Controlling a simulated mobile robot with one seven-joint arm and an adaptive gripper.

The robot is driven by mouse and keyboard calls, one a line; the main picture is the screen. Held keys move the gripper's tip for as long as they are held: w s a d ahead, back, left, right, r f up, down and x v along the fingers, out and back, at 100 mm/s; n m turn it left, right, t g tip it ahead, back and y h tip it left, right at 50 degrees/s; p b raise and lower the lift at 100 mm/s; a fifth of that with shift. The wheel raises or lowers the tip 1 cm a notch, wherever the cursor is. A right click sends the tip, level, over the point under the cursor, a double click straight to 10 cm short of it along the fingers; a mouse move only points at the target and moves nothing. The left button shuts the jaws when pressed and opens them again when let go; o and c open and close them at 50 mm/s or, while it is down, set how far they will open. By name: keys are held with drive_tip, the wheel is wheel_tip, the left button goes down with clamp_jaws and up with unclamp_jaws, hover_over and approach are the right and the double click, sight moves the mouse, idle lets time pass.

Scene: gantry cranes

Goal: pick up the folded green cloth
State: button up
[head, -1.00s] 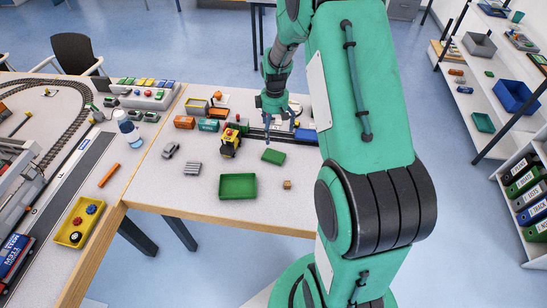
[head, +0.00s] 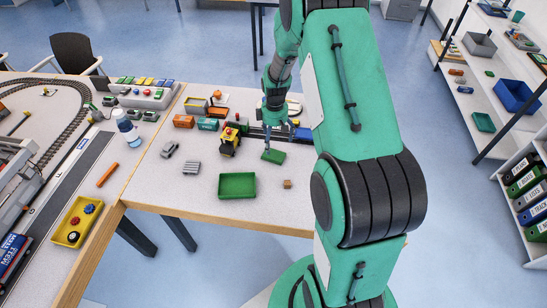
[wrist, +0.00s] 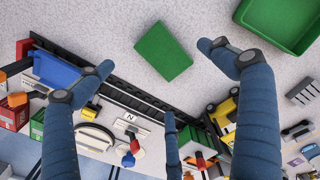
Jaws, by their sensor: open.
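The folded green cloth (head: 273,156) lies flat on the light table top, behind and right of the green tray (head: 237,192). In the wrist view the cloth (wrist: 163,52) is a plain green rectangle, fully visible, lying between and just beyond the fingertips. My gripper (head: 278,142) is above the table at the far side of the cloth. The wrist view shows its blue fingers (wrist: 155,62) spread wide and empty. No finger appears to hold the cloth; the exact height above it is hard to tell.
A small wooden cube (head: 287,184) lies in front of the cloth. The table around the cube is clear.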

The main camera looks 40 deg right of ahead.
sight(275, 152)
drive_tip(key=shift+f, duration=0.95)
drive_tip(key=shift+f+b, duration=1)
drive_tip(key=shift+f, duration=1.6)
drive_tip(key=c, duration=1)
